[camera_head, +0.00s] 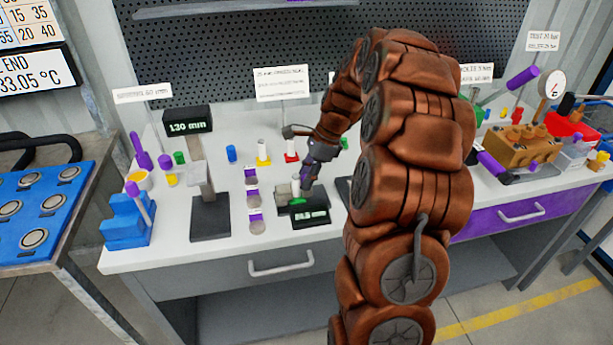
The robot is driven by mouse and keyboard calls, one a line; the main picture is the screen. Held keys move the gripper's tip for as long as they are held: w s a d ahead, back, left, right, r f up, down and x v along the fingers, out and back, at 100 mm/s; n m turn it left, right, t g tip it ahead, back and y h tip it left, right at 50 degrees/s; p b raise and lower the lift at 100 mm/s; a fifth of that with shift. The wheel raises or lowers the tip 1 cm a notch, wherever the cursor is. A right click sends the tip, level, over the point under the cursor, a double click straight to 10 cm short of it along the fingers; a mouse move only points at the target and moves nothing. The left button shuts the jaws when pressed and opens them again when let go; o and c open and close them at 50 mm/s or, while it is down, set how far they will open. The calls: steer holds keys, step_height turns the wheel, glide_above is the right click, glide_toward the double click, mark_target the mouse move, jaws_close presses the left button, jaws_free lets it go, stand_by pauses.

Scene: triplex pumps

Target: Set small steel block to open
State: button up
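My copper-coloured arm bends over the workbench from the right. My gripper (306,185) points down at a small dark device with a lit display (309,216) near the bench's middle. A small grey, steel-looking block (283,194) sits on this device, just left of the gripper. I cannot be sure it is the small steel block of the task. A green piece (296,205) lies at its front, below the fingertips. The fingers are tiny and dark here, so their gap and any contact cannot be made out.
A stand (209,205) with a 120 mm display (188,124) and purple-marked discs (252,197) stand to the left. A blue holder (126,222) is at the left end. A brown pump block (521,146) stands at the right. Bare bench top shows between the items.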

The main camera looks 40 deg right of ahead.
jaws_close()
steer(key=shift+s+d, duration=0.25)
steer(key=shift+d, duration=0.35)
steer(key=shift+s+d, duration=0.3)
steer(key=shift+d, duration=0.35)
steer(key=shift+s+d, duration=0.25)
steer(key=shift+d, duration=0.35)
steer(key=shift+o, duration=1.7)
jaws_free()
steer(key=shift+d, duration=0.15)
steer(key=shift+o, duration=0.9)
steer(key=shift+r, duration=0.1)
